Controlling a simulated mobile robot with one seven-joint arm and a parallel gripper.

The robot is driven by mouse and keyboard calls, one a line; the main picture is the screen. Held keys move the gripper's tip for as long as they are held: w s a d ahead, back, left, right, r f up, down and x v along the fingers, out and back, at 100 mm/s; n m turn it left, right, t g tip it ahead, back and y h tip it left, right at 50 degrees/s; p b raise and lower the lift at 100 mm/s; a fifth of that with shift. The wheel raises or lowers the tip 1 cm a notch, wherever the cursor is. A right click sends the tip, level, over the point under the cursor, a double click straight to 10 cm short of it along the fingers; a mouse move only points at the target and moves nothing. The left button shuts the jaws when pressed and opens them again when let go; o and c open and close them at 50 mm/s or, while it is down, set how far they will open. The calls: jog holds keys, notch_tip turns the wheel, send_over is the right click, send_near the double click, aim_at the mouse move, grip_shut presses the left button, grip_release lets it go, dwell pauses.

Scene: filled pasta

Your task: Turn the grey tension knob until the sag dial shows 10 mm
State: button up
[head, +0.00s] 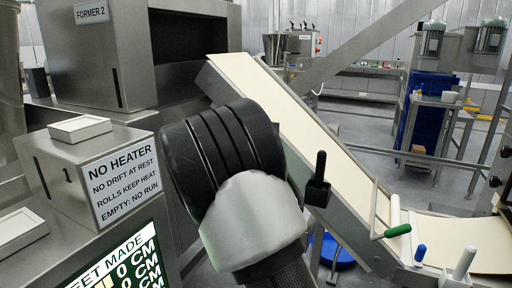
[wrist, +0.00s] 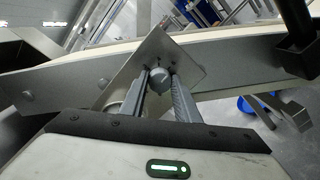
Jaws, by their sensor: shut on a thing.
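The grey tension knob (wrist: 158,75) shows in the wrist view, in front of a tilted metal plate (wrist: 190,58) on the side of the conveyor. My gripper (wrist: 158,82) has one finger on each side of the knob and is shut on it. The knob's face is partly covered by the fingertips. In the head view my arm fills the middle and hides the knob and the gripper. I cannot make out the sag dial or its reading in either view.
A sloping conveyor (head: 290,110) carries a cream sheet down to the right. A black handle (head: 318,180) stands out from its side, right of my arm. A green-tipped lever (head: 397,231) is at its lower end. A "NO HEATER" box (head: 120,178) stands close on the left.

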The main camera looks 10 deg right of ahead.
dwell(0.3)
jog(key=o, duration=1)
jog(key=shift+o, duration=0.2)
jog(key=p+v, duration=0.2)
jog(key=v, duration=1.5)
jog(key=shift+s+a+p, duration=0.15)
jog(key=shift+s+p, duration=0.05)
jog(key=shift+p, duration=0.1)
